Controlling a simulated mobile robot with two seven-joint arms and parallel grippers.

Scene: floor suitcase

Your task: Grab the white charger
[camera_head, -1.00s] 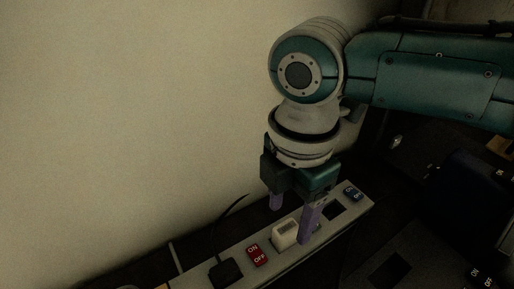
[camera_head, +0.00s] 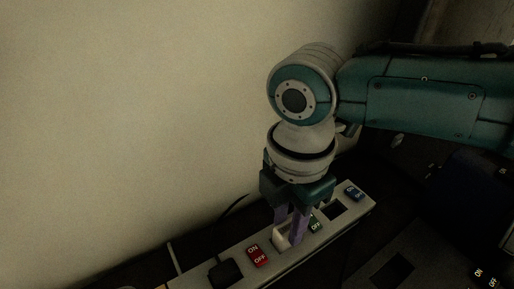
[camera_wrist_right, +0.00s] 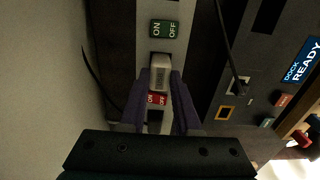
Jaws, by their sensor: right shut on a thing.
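The white charger (camera_head: 282,236) sits in a socket of the grey power strip (camera_head: 195,280), between a red switch and a green switch. My right gripper (camera_head: 288,236) points down with its purple fingers closed on the charger's two sides. In the right wrist view the charger (camera_wrist_right: 159,78) stands between the fingertips (camera_wrist_right: 160,84), with its end poking past them. The fingers hide part of the charger in the head view. My left gripper is in neither view.
The strip carries a red switch (camera_head: 257,255), a green switch (camera_head: 315,226) and a blue switch (camera_head: 354,193). A dark square (camera_head: 225,272) lies left of the red one. A pale wall (camera_head: 120,120) rises behind. A dark panel with more switches (camera_head: 486,277) is at lower right.

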